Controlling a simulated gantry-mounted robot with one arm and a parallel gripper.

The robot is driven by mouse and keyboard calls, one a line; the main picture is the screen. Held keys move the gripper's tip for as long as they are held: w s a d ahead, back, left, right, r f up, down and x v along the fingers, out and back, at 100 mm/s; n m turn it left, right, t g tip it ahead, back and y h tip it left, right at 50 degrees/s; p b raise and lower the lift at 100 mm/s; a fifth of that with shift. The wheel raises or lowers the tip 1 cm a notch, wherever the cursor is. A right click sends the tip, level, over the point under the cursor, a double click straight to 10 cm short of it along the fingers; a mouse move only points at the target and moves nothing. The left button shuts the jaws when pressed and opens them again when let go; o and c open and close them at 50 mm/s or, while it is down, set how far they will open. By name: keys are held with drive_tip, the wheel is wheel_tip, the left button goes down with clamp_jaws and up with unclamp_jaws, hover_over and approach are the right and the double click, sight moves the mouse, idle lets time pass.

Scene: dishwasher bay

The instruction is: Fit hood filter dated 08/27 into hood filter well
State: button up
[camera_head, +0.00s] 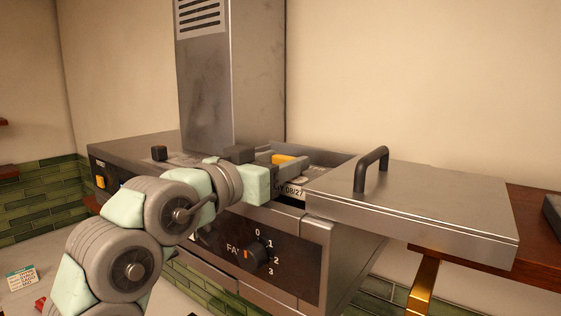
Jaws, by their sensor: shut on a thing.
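The hood filter dated 08/27 (291,189) shows only in part, with its pale label reading "08/27" just right of my wrist. Its other parts are hidden by my arm and the metal around it. My gripper (287,165) is over the hood's top, shut on the filter, with a yellow piece and grey finger showing. The exact grip is hidden. The hood filter well (320,157) is the dark-edged opening in the hood's top, behind and right of my gripper. The filter is at the well's front side; I cannot tell whether it is seated or how deep it sits.
A flat metal lid (440,195) with a black arched handle (371,168) extends right from the opening. A tall metal duct (205,80) rises behind my gripper. The hood front carries a fan dial (256,254). A black knob (159,153) stands on top at left.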

drive_tip(key=shift+f+b, duration=0.35)
drive_tip(key=shift+f, duration=0.2)
drive_tip(key=o, duration=1.5)
drive_tip(key=shift+w, duration=0.1)
drive_tip(key=shift+r+p, duration=0.2)
drive_tip(key=shift+p, duration=0.1)
drive_tip(key=b+v, duration=0.1)
drive_tip(key=v, duration=0.3)
drive_tip(key=b+v, duration=0.1)
drive_tip(key=v, duration=0.3)
drive_tip(key=b+v, duration=0.1)
drive_tip(key=v, duration=0.3)
drive_tip(key=shift+r, duration=0.4)
